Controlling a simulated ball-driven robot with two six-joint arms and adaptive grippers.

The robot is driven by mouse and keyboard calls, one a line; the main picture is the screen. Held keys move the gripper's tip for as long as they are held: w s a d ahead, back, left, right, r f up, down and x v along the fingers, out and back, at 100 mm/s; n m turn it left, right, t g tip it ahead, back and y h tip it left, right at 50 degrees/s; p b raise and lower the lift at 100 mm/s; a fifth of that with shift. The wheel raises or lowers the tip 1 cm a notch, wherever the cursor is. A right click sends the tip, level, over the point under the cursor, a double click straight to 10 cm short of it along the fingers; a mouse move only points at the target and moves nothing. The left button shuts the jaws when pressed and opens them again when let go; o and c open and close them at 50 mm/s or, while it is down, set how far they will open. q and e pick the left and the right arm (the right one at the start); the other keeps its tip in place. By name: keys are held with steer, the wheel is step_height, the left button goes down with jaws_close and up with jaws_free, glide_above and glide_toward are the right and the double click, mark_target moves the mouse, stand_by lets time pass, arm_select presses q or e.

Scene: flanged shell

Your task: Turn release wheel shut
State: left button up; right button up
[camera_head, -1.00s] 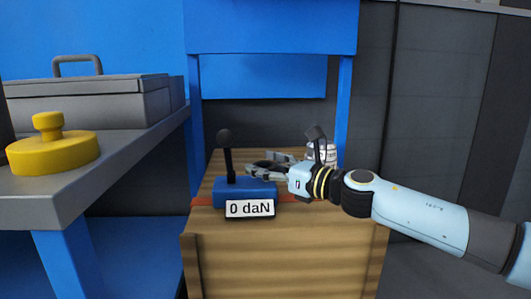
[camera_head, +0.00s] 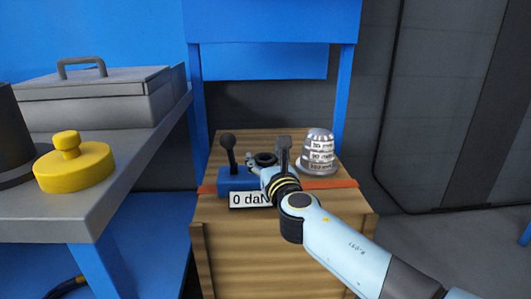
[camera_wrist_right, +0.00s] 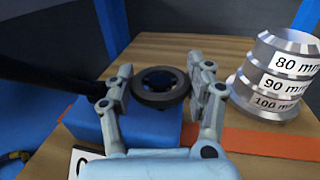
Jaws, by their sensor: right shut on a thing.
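The release wheel (camera_head: 266,158), a small black ring-shaped handwheel, sits at the right end of the blue pump block (camera_head: 229,184) on the wooden crate. It also shows in the right wrist view (camera_wrist_right: 160,98), between the two fingers. My right gripper (camera_head: 264,168) is shut on the wheel, one finger at each side of its rim. In the wrist view the gripper (camera_wrist_right: 161,78) reaches in from below. A black lever with a ball knob (camera_head: 228,142) stands upright on the block's left. The display reads 0 daN, partly hidden by my arm. My left gripper is not in view.
A stepped metal cone (camera_head: 319,150) with size labels stands right of the wheel, close to my right gripper. An orange strap (camera_head: 335,183) crosses the crate top (camera_head: 225,143). A grey bench with a yellow knobbed part (camera_head: 74,163) and a grey case (camera_head: 95,97) is at left.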

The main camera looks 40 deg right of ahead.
mark_target(265, 157)
steer(key=m+g+h, duration=0.2)
steer(key=m+h, duration=0.1)
steer(key=h, duration=0.1)
steer(key=shift+f, duration=0.1)
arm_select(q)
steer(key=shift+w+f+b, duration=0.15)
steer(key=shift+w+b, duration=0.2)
arm_select(e)
steer(key=shift+m+g+h, duration=0.6)
steer(key=shift+g+h, duration=0.1)
steer(key=shift+h, duration=0.1)
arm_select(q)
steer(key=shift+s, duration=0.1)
arm_select(e)
steer(key=o, duration=1.2)
step_height(265, 157, up, 10)
steer(key=shift+r, duration=0.1)
